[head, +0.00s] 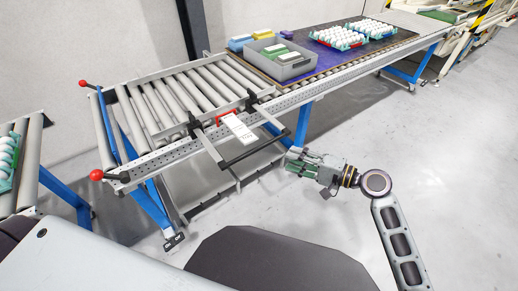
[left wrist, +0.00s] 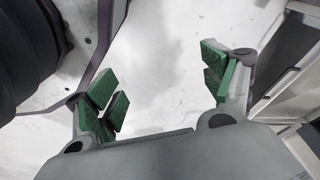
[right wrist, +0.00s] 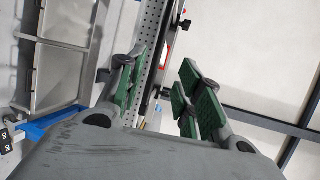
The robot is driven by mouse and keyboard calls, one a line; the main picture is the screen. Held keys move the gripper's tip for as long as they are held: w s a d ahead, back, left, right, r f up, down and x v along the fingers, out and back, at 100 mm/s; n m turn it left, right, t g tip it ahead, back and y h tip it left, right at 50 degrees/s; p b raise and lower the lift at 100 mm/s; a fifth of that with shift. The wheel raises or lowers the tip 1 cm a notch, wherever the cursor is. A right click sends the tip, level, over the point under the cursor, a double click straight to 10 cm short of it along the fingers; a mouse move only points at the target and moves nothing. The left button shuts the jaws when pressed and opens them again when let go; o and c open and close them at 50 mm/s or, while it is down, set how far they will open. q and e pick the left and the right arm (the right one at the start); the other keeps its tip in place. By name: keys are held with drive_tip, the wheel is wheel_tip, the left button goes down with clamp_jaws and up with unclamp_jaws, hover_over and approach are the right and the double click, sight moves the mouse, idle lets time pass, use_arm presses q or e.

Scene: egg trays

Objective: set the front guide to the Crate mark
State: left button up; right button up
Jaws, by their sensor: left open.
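The front guide is a frame with a grey rail (head: 213,118) over the rollers and a black bar (head: 253,153) out in front of the conveyor edge. A red handle (head: 226,115) and a white label plate (head: 238,127) sit between its arms; the marks are too small to read. My right gripper (head: 300,165) is right of the black bar, apart from it; its fingers (right wrist: 163,92) are apart and empty in the right wrist view. My left gripper (left wrist: 165,92) shows only in the left wrist view, open and empty over pale floor.
The roller conveyor (head: 150,110) has red knobs (head: 96,175) at its left end. A grey crate (head: 283,70) with green and white cartons stands on the dark mat, with egg trays (head: 340,45) farther right. Blue legs (head: 160,210) stand below. The floor at right is clear.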

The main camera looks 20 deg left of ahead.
sight(260, 149)
drive_tip(key=b+x, duration=0.1)
drive_tip(key=x, duration=1.2)
drive_tip(key=shift+a+f, duration=0.1)
drive_tip(key=shift+a, duration=0.25)
use_arm(q)
drive_tip(key=r, duration=0.1)
drive_tip(key=w+d+r, duration=0.1)
drive_tip(key=shift+r, duration=0.3)
use_arm(e)
drive_tip(key=shift+w, duration=0.1)
drive_tip(key=c, duration=0.5)
use_arm(q)
drive_tip(key=shift+s+f, duration=0.15)
drive_tip(key=shift+f, duration=0.05)
use_arm(e)
clamp_jaws()
